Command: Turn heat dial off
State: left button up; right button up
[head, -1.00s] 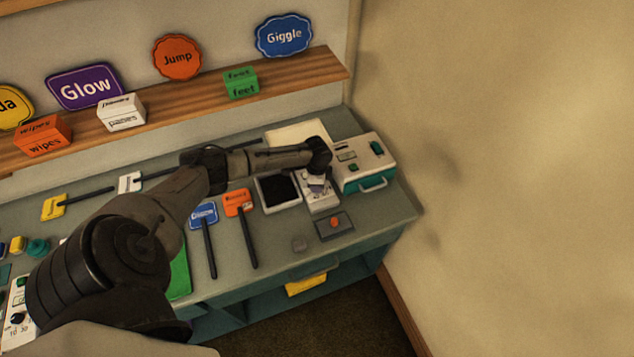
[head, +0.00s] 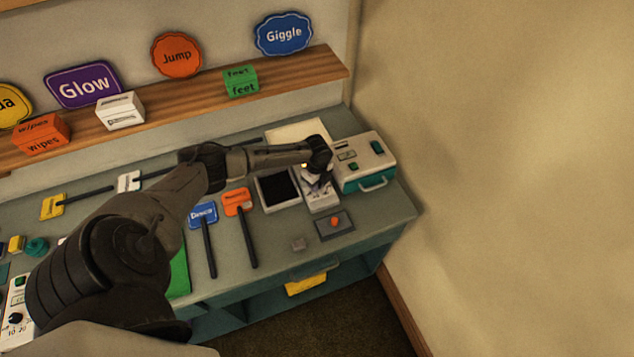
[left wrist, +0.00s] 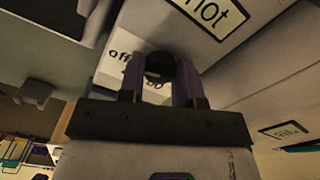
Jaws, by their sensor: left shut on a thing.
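My left gripper (head: 317,180) is over a narrow white panel (head: 323,202) on the counter, beside a black-topped pad. In the left wrist view, the fingers of the left gripper (left wrist: 160,78) are shut on a dark round dial (left wrist: 160,63), one on each side. The white face (left wrist: 112,67) around the dial carries the word "off" to its left and partly hidden figures below. My right gripper is not in view.
A white and teal machine (head: 365,163) stands close on the right. The black-topped pad (head: 277,188) lies left of the panel. The wall bounds the right side.

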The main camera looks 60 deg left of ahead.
pick_arm(q)
jog(key=shift+r, duration=0.1)
dwell(0.5)
jog(key=o, duration=0.9)
jog(key=shift+r, duration=0.1)
notch_tip(320, 180, up, 14)
jog(key=shift+f, duration=0.2)
dwell(0.4)
